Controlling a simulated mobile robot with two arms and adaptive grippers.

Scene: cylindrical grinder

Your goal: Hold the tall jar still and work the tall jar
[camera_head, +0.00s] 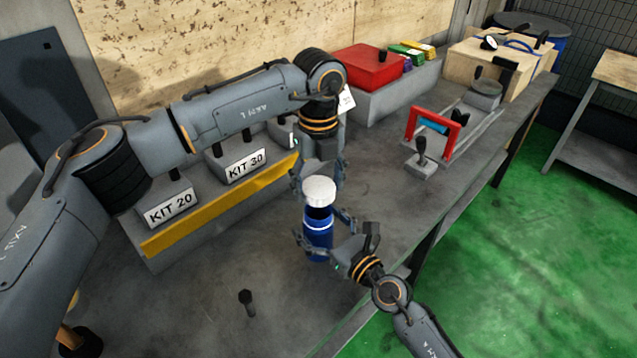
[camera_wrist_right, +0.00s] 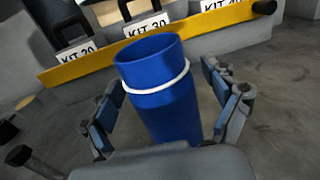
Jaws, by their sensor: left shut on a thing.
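The tall jar (camera_head: 318,243) is blue with a white ring near its top and stands upright on the bench. The right wrist view shows the jar (camera_wrist_right: 166,98) with its mouth open and no lid on it. My left gripper (camera_head: 319,180) is shut on a white lid (camera_head: 319,191), held just above the jar's mouth with a dark gap between. My right gripper (camera_head: 324,229) has its fingers on either side of the jar. In the right wrist view (camera_wrist_right: 168,105), gaps show between both blue finger pads and the jar, so it is open around it.
A yellow-edged rack (camera_head: 215,215) with kit labels stands behind on the left. A red-handled fixture (camera_head: 432,128) and a red box (camera_head: 367,67) are farther back. Bare bench (camera_head: 190,310) lies left of the jar.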

